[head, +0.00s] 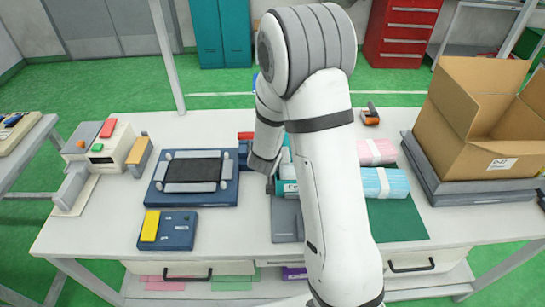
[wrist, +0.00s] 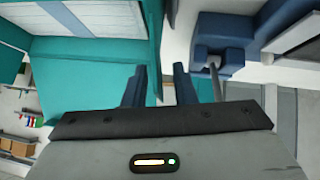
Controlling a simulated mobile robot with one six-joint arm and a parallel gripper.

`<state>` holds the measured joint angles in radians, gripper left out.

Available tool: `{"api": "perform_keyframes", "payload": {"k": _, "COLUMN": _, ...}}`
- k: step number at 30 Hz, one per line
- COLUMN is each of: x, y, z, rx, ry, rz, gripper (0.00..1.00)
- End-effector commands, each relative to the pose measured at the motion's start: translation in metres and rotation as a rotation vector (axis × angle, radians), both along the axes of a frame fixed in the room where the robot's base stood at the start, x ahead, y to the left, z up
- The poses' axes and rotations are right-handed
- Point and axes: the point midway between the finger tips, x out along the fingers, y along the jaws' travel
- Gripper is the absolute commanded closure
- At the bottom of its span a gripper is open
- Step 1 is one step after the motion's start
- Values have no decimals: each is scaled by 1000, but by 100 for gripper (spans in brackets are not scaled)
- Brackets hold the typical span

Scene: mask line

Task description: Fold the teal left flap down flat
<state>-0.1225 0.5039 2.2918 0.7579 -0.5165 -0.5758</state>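A teal box shows in the wrist view, with a broad teal panel (wrist: 85,75) at left and pale blue and white contents (wrist: 105,18) above it. A narrow teal strip (wrist: 154,45), seen nearly edge-on, stands beside the contents and runs down toward my fingers; it looks like a flap. My gripper (wrist: 158,84) has its two dark blue fingers apart, with the strip's lower end between or just behind them; I cannot tell whether they touch. In the head view my arm hides most of the teal box (head: 291,188) and its flaps.
A blue fixture (wrist: 220,45) with a metal rod stands close right of the fingers. On the table are a blue tray (head: 226,190), a yellow-and-blue block (head: 168,230), a grey plate (head: 286,222), mask packs (head: 385,183) and an open carton (head: 475,150). The front edge is mostly clear.

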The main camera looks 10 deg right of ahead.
Motion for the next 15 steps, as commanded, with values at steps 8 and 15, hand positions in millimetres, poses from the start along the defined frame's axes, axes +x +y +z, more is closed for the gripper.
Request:
{"api": "perform_keyframes", "payload": {"k": 8, "x": 0, "y": 1, "z": 0, "rx": 1, "ry": 0, "rz": 1, "gripper": 89}}
{"api": "perform_keyframes", "payload": {"k": 15, "x": 0, "y": 2, "z": 0, "rx": 1, "ry": 0, "rz": 2, "gripper": 100}}
